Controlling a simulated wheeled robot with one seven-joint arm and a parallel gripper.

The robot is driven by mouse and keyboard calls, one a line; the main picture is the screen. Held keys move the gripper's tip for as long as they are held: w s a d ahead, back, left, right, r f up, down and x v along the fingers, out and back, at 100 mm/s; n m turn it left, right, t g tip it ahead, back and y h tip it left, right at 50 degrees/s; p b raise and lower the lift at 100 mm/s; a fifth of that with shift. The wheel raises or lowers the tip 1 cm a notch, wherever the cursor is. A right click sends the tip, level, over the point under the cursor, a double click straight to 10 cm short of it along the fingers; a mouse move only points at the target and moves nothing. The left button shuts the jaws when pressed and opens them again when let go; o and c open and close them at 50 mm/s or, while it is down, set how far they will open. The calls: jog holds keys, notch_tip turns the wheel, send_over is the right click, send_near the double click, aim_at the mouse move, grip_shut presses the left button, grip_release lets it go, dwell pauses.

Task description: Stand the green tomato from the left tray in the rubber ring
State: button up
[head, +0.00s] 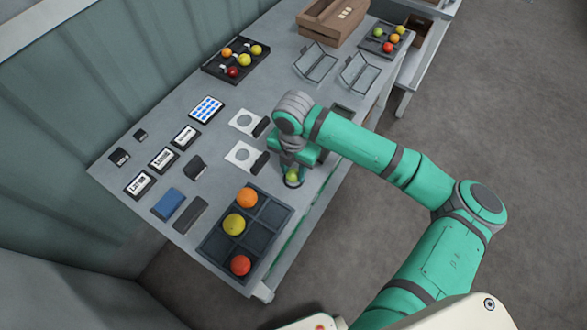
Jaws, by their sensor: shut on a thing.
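My gripper (293,168) points down near the right edge of the table and is shut on the green tomato (292,175). The tomato's lower part shows under the gripper; its upper part is hidden by the jaws. A dark rubber ring (293,184) shows around or just below the tomato's base. I cannot tell whether the tomato rests in the ring or hangs slightly above it. Three trays hold tomatoes: a black one (213,69) at the back left, one (367,44) at the back right, and a compartment tray (254,258) at the front with orange, yellow and red-orange tomatoes.
Two white cards with circles (236,164) lie left of my gripper with dark blocks beside them. Labelled boxes (140,184), a blue block (168,203) and a grey block (189,215) lie further left. Wire stands (315,64) and a wooden crate (325,28) stand at the back.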

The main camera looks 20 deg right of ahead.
jog(key=shift+f, duration=0.55)
dwell(0.4)
jog(key=o, duration=0.8)
jog(key=shift+c, duration=1.4)
jog(key=shift+r, duration=0.1)
jog(key=shift+r, duration=3.45)
